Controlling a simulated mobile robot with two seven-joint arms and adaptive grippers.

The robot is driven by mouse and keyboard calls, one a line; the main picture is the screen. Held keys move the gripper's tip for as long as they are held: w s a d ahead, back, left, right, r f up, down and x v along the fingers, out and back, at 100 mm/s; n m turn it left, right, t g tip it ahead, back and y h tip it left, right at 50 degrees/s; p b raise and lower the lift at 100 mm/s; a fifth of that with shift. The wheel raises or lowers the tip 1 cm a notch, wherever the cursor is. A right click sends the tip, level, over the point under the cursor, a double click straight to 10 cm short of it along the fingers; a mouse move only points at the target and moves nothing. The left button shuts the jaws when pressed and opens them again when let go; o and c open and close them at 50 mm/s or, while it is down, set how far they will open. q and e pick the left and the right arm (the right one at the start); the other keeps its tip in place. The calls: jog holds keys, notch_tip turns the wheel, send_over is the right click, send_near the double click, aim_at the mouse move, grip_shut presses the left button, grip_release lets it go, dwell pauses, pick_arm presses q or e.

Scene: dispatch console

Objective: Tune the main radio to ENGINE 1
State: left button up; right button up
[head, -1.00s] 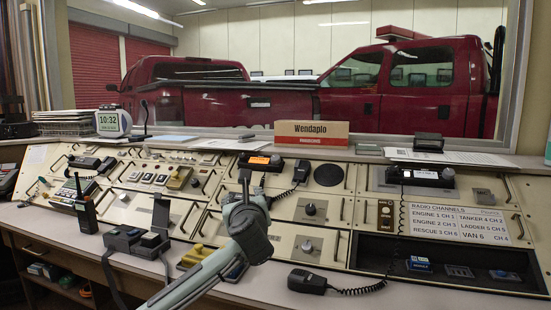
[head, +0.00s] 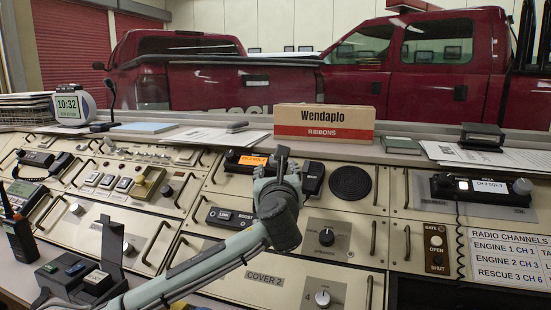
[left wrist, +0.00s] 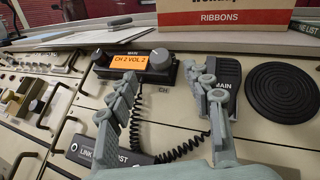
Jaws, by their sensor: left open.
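The main radio (head: 232,166) is a dark unit with an orange display at the back of the console. In the left wrist view the main radio (left wrist: 112,71) reads CH 2 VOL 2. My left gripper (head: 277,160) is open and hides part of the radio in the head view. In the left wrist view its fingertips (left wrist: 169,72) appear either side of the CH knob, apparently not touching it. The channel card (head: 505,255) lists ENGINE 1 as CH 1.
The MAIN handset (left wrist: 229,80) hangs right of the radio, close to one finger, with a coiled cord below. A ribbons box (head: 325,122) stands behind. A second radio (head: 447,185) and a gate switch (head: 436,250) are at right.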

aim_at(276, 163)
pick_arm(q)
jog(key=w, duration=0.5)
jog(key=shift+w+a, duration=0.1)
jog(key=shift+w, duration=0.65)
pick_arm(e)
jog(key=shift+s+d+f, duration=0.15)
jog(key=shift+s+f, duration=0.55)
jog(key=shift+f, duration=0.2)
pick_arm(q)
jog(key=c, duration=1.1)
jog(key=shift+c, duration=0.2)
